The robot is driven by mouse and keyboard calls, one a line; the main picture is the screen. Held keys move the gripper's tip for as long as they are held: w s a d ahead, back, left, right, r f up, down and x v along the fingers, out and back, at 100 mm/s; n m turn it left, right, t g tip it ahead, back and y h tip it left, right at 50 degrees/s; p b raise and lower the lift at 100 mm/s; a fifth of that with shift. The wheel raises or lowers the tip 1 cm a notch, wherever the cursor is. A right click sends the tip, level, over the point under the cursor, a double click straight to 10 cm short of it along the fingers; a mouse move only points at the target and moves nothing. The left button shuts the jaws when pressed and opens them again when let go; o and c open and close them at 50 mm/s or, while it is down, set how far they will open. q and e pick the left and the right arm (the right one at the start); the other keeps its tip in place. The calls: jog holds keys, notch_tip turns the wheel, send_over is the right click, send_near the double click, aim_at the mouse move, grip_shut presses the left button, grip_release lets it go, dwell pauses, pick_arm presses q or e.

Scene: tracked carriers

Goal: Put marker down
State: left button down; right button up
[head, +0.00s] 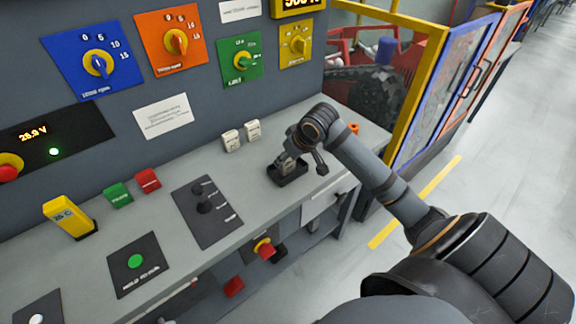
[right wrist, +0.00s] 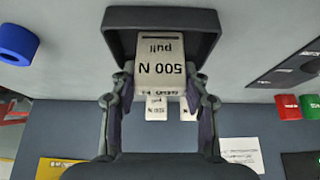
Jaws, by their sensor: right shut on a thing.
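A pale marker block (right wrist: 162,68) printed "500 N pull" is between the two fingers of my right gripper (right wrist: 160,85) in the right wrist view. Its end is over or inside a small black tray (right wrist: 205,25), and I cannot tell whether it touches the bottom. In the head view my right gripper (head: 291,160) points down at the black tray (head: 291,178) on the grey bench, and it mostly hides the block. My left gripper is not in view.
Two similar pale blocks (head: 231,140) (head: 252,130) stand left of the tray, near the back panel. A black plate with knobs (head: 206,208) lies to the left. Red (head: 148,180) and green (head: 118,195) blocks stand farther left. A blue ring (right wrist: 18,43) lies beside the tray.

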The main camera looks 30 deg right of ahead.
jog(key=shift+r, duration=0.15)
jog(key=shift+s, duration=0.1)
jog(key=o, duration=1.1)
jog(key=shift+o, duration=0.2)
jog(key=shift+d+r, duration=0.1)
jog(key=shift+r, duration=0.1)
jog(key=p+v, duration=1.1)
jog(key=shift+s+r, duration=0.15)
jog(key=shift+r, duration=0.1)
